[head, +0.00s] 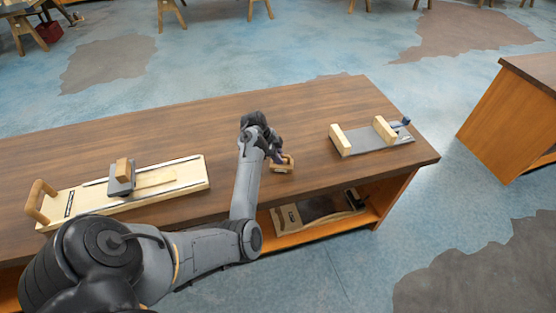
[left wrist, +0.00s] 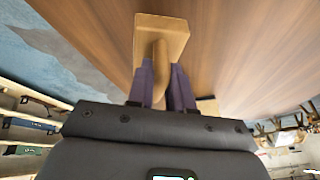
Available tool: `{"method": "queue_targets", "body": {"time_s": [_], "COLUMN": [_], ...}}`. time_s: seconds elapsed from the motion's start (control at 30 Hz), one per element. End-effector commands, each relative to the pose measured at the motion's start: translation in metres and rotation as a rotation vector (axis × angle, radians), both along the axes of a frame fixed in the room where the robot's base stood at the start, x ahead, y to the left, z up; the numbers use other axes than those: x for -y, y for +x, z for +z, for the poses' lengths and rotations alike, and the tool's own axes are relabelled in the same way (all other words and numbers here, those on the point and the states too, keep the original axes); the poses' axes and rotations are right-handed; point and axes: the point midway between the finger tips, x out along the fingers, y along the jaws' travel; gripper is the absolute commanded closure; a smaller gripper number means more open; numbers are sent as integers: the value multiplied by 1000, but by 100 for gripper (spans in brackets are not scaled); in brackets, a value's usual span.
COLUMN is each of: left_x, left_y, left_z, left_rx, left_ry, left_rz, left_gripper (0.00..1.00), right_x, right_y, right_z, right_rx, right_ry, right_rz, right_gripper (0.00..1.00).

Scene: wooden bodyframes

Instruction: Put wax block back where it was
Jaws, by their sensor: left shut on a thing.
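My left gripper (head: 277,155) is over the front middle of the workbench. It is shut on the rounded handle of a small tan block (head: 284,168), which may be the wax block. In the left wrist view the purple fingers (left wrist: 161,84) close around the handle, and the block's flat tan body (left wrist: 165,30) shows beyond the fingertips. Whether the block touches the bench top is hard to tell. My right gripper is not in view.
A long wooden board (head: 190,176) with a handle and sliding block lies on the left of the workbench (head: 240,108). A grey plate (head: 365,146) with two wooden blocks lies at right. A lower shelf (head: 330,222) holds a dark-topped item. Bench space between is clear.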

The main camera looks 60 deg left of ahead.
Motion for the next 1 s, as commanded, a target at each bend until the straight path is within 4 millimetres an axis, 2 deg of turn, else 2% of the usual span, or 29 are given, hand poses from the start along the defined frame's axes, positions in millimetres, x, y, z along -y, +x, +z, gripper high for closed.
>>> {"method": "queue_targets", "body": {"time_s": [0.03,0.13,0.53,0.57,0.7,1.0], "left_x": [1,0,0,0,0,0], "left_y": [0,0,0,0,0,0], "left_z": [-9,-17,-21,-21,-20,-20], "left_rx": [-1,0,0,0,0,0], "left_ry": [-1,0,0,0,0,0], "left_rz": [-1,-1,0,0,0,-1], "left_gripper": [100,100,100,77,55,54], "right_x": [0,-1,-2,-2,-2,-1], "right_y": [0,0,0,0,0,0], "right_z": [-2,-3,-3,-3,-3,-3], "right_rx": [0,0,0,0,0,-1], "right_ry": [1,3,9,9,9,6], "right_rz": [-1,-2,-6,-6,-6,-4], "right_gripper": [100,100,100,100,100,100]}}
